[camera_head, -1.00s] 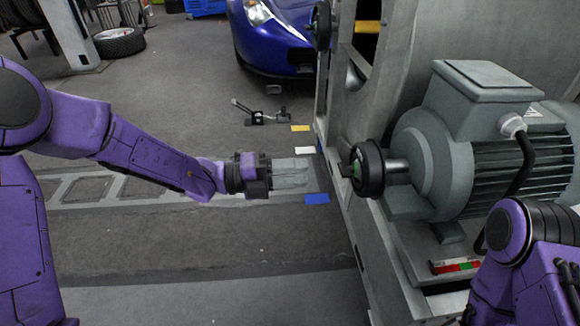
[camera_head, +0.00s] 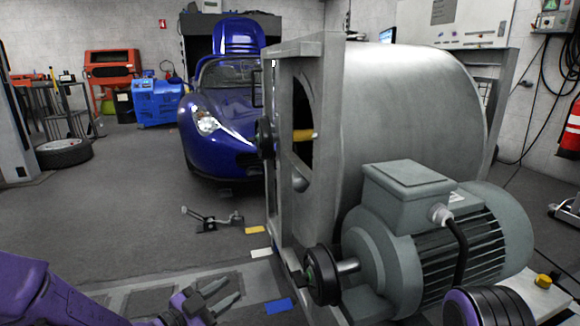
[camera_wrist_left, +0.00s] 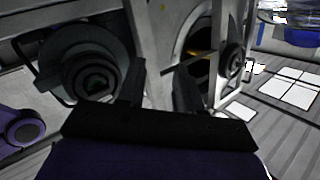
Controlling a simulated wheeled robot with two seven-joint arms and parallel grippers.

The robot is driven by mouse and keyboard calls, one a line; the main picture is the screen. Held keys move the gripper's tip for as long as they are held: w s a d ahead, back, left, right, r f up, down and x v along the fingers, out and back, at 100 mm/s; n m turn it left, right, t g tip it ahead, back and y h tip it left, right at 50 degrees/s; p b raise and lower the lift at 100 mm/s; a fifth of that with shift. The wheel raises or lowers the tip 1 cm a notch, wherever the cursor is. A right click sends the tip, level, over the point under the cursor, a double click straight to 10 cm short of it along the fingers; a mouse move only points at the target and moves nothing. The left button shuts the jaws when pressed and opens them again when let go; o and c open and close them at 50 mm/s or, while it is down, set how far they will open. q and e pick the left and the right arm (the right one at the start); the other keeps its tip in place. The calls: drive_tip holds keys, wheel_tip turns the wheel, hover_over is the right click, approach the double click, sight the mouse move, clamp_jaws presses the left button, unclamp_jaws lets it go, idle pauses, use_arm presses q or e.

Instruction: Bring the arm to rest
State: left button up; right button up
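My left gripper (camera_head: 230,287) is at the bottom of the head view, over the floor to the left of the dynamometer. Its two fingers stand apart with nothing between them. In the left wrist view the fingers (camera_wrist_left: 160,75) are also spread and empty, with the dynamometer frame beyond them. My left arm (camera_head: 45,292) comes in from the lower left corner. Part of my right arm (camera_head: 490,306) shows at the lower right, in front of the motor. My right gripper is outside the picture.
The dynamometer drum housing (camera_head: 410,105) and grey motor (camera_head: 430,235) fill the right side. A black hub (camera_head: 321,276) sticks out near my left gripper. A small metal stand (camera_head: 212,219) is on the floor. A blue car (camera_head: 222,115) stands behind. The left floor is mostly clear.

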use_arm(q)
drive_tip(key=s+a+f+n+g+y, duration=0.2)
drive_tip(key=s+a+f+n+y, duration=0.25)
drive_tip(key=f+n, duration=0.45)
drive_tip(key=s+a+f+n+g+y, duration=0.1)
drive_tip(key=s+a+f+n+y, duration=0.4)
drive_tip(key=f, duration=0.6)
drive_tip(key=s+a+f+n+g+y, duration=0.25)
drive_tip(key=s+f+g, duration=0.2)
drive_tip(key=s, duration=0.65)
drive_tip(key=s+a+f+n+g+y, duration=0.25)
drive_tip(key=s+f, duration=0.25)
drive_tip(key=s, duration=0.7)
wheel_tip(320, 180, up, 37)
drive_tip(key=p, duration=3.8)
drive_tip(key=shift+a, duration=0.25)
use_arm(e)
wheel_tip(320, 180, up, 38)
drive_tip(key=w, duration=0.1)
drive_tip(key=shift+d+f, duration=0.2)
drive_tip(key=shift+d, duration=0.1)
use_arm(q)
drive_tip(key=shift+r+h, duration=0.1)
drive_tip(key=shift+h, duration=0.15)
